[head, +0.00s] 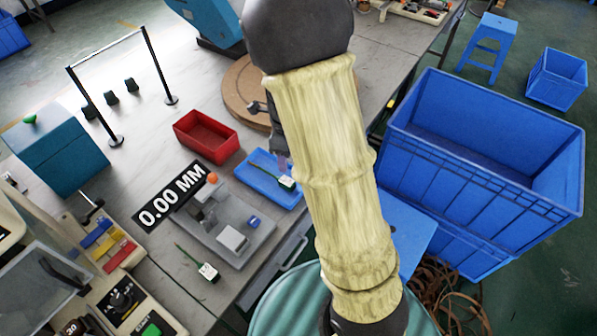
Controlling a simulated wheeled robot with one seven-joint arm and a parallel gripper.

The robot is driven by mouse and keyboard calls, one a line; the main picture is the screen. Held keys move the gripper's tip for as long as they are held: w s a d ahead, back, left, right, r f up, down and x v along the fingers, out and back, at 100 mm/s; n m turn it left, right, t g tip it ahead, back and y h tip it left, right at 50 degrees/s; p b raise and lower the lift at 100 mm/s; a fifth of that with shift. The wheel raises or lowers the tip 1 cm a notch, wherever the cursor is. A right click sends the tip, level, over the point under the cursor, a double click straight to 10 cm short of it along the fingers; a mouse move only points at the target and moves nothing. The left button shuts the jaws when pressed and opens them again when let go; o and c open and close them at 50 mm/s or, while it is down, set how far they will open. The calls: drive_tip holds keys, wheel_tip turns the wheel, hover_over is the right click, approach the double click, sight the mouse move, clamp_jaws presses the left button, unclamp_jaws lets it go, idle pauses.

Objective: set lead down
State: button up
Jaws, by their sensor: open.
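A lead with a white plug end and dark green cable (287,183) lies in the shallow blue tray (258,181) on the table. My gripper (282,162) is just above that lead's plug end, partly hidden behind my own sleeved arm. Its jaws are open; I cannot tell whether a fingertip touches the lead. A second lead with a white plug (208,271) and green cable lies on the table at the front, left of the grey fixture.
A grey fixture plate (215,225) with blocks and a "0.00 MM" readout (169,196) stands left of the tray. A red bin (206,136) is behind. Large blue crates (480,165) stand at the right.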

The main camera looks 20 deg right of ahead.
drive_tip(key=s+r+n+t, duration=0.1)
drive_tip(key=s+n, duration=0.5)
drive_tip(key=n, duration=0.6)
drive_tip(key=s+r+n+t, duration=0.1)
drive_tip(key=s+r+n, duration=0.2)
drive_tip(key=n, duration=0.9)
drive_tip(key=s, duration=0.3)
drive_tip(key=shift+s+r+n, duration=0.25)
drive_tip(key=shift+r+n, duration=0.15)
drive_tip(key=shift+a, duration=0.1)
wheel_tip(320, 180, up, 8)
drive_tip(key=p, duration=0.8)
